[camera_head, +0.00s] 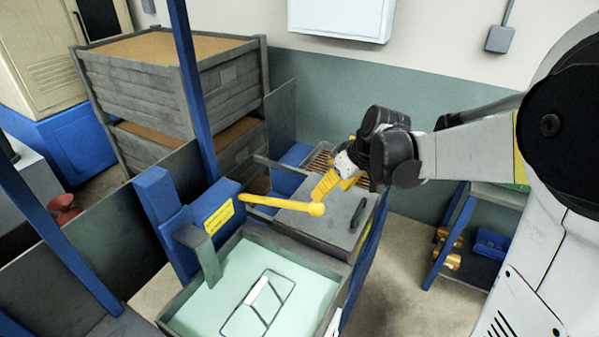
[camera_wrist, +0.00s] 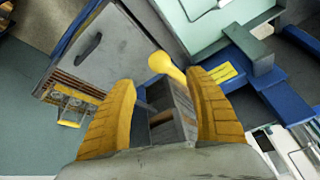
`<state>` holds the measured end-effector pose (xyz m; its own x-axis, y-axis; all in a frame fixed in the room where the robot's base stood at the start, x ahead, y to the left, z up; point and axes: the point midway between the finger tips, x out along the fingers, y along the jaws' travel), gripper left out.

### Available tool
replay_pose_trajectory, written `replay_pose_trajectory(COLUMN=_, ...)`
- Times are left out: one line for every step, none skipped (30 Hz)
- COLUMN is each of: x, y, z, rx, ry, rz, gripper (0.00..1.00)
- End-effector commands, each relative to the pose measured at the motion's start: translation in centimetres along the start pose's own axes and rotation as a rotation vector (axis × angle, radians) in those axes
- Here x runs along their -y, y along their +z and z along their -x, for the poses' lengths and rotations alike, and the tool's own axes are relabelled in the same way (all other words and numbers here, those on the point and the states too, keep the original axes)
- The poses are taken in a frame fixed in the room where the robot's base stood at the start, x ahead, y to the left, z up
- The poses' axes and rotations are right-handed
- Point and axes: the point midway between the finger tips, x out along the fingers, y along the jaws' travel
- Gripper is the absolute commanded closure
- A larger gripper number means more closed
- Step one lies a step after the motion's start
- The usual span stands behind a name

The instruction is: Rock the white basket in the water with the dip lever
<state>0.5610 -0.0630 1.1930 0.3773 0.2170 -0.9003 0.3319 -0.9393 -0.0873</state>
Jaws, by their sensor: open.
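The dip lever (camera_head: 275,202) is a yellow bar with a ball knob, reaching right from a blue post beside the water tank. In the wrist view its knob (camera_wrist: 161,62) shows just beyond and between my two yellow fingertips. My gripper (camera_head: 330,187) is open and empty, close above the knob; I cannot tell whether a finger touches it. In the wrist view my gripper (camera_wrist: 160,82) has a wide gap. The white basket (camera_head: 257,290) shows as a thin frame with a white bar in the pale green water; its lower part is hard to see.
The grey tank rim (camera_head: 300,255) surrounds the water. A grey lidded box (camera_head: 325,222) with a dark handle stands behind it. Blue posts and stacked grey crates (camera_head: 165,85) stand at left. A low shelf with brass parts (camera_head: 447,248) is at right; open floor lies between.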

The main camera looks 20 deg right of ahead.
Motion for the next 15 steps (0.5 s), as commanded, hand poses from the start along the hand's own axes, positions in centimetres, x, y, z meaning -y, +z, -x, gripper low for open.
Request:
replay_pose_trajectory(x=-0.4, y=-0.6, z=0.1, rx=0.026, ry=-0.023, rz=0.061, gripper=0.37)
replay_pose_trajectory(x=-0.5, y=-0.7, z=-0.1, rx=0.039, ry=-0.036, rz=0.095, gripper=0.37)
replay_pose_trajectory(x=-0.6, y=-0.7, z=-0.3, rx=0.052, ry=-0.049, rz=0.131, gripper=0.37)
replay_pose_trajectory(x=-0.6, y=-0.7, z=-0.6, rx=0.059, ry=-0.057, rz=0.15, gripper=0.37)
replay_pose_trajectory(x=-0.6, y=-0.7, z=-0.8, rx=0.063, ry=-0.062, rz=0.163, gripper=0.37)
replay_pose_trajectory(x=-0.6, y=-0.6, z=-1.2, rx=0.066, ry=-0.065, rz=0.172, gripper=0.37)
replay_pose_trajectory(x=-0.6, y=-0.6, z=-1.6, rx=0.067, ry=-0.066, rz=0.175, gripper=0.37)
replay_pose_trajectory(x=-0.6, y=-0.5, z=-2.1, rx=0.067, ry=-0.066, rz=0.175, gripper=0.37)
replay_pose_trajectory(x=-0.6, y=-0.4, z=-2.8, rx=0.066, ry=-0.066, rz=0.174, gripper=0.37)
replay_pose_trajectory(x=-0.5, y=-0.4, z=-3.4, rx=0.066, ry=-0.066, rz=0.174, gripper=0.37)
replay_pose_trajectory(x=-0.5, y=-0.3, z=-4.0, rx=0.066, ry=-0.065, rz=0.174, gripper=0.37)
replay_pose_trajectory(x=-0.4, y=-0.3, z=-4.8, rx=0.066, ry=-0.065, rz=0.174, gripper=0.37)
replay_pose_trajectory(x=-0.4, y=-0.2, z=-5.5, rx=0.066, ry=-0.065, rz=0.174, gripper=0.37)
replay_pose_trajectory(x=-0.3, y=-0.2, z=-6.1, rx=0.066, ry=-0.065, rz=0.174, gripper=0.37)
replay_pose_trajectory(x=-0.3, y=-0.1, z=-6.9, rx=0.066, ry=-0.065, rz=0.173, gripper=0.37)
